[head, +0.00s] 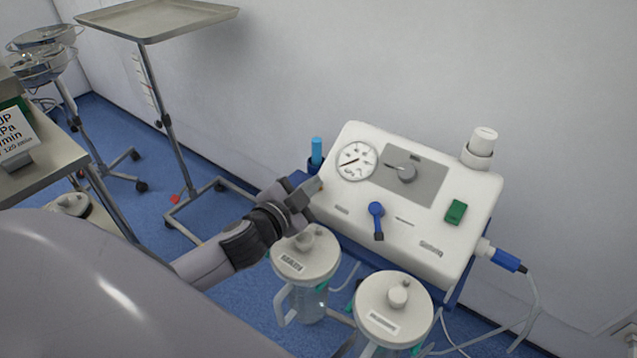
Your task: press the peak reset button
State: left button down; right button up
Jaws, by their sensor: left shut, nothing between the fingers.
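I cannot make out a button marked peak reset; the fingers hide part of that edge. My right gripper is out of view.
Two lidded jars (305,258) (394,308) hang in front of the unit. A blue plug with a hose (508,261) sticks out at its right. A tray stand (150,20) stands at the back left, and a table with a sign (15,135) at the left edge.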

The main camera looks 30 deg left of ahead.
pick_arm(q)
jog(key=shift+s+r, duration=0.15)
jog(key=shift+r, duration=0.1)
jog(key=shift+r, duration=0.1)
jog(key=s+r+p, duration=0.1)
jog(key=r+p, duration=0.1)
jog(key=s+r+p, duration=0.2)
jog(key=shift+a, duration=0.15)
dwell(0.9)
